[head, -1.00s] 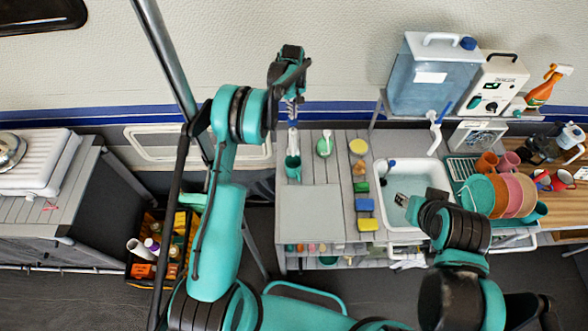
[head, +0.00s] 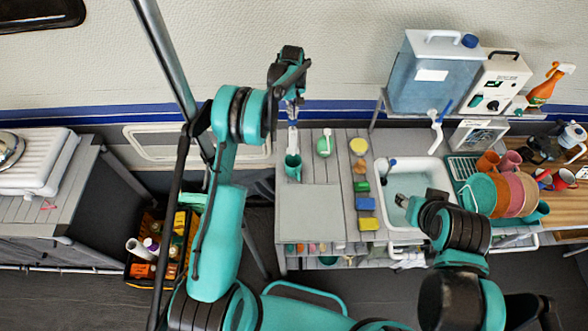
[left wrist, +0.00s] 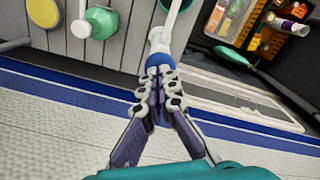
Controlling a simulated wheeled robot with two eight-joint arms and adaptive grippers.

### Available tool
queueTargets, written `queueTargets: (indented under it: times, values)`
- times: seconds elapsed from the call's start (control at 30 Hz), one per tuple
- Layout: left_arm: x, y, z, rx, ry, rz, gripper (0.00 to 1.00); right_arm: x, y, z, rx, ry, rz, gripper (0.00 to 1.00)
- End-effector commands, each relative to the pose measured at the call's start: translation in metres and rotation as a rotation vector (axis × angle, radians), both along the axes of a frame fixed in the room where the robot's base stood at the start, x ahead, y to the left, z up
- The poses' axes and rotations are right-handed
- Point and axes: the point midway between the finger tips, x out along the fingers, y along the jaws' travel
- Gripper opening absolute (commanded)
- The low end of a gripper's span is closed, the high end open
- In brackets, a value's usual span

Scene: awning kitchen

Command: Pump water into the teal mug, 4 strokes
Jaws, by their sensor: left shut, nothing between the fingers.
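The teal mug (head: 293,172) stands on the left end of the slatted grey counter, under a white pump spout (head: 293,143). In the left wrist view the white pump with its blue collar (left wrist: 158,62) is just beyond my fingertips, and a bit of the teal mug (left wrist: 181,4) shows at the top edge. My left gripper (head: 293,103) is shut and empty, above the pump head; it also shows in the left wrist view (left wrist: 160,82). Whether the fingertips touch the pump is unclear. The water level in the mug cannot be seen.
A sink (head: 414,183) with a tap is right of the counter. A blue water container (head: 432,78) stands on a shelf, and a dish rack (head: 462,168) with plates is at right.

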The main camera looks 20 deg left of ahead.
Motion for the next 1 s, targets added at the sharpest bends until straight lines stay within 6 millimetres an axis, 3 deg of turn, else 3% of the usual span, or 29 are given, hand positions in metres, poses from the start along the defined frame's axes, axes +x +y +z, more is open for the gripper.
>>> queueTargets:
  times: [1.0]
  values:
    - [0.000, 0.000, -0.038, -0.001, 0.001, 0.000, 0.00, 0.000, 0.000, -0.033, 0.000, 0.000, 0.000, 0.40]
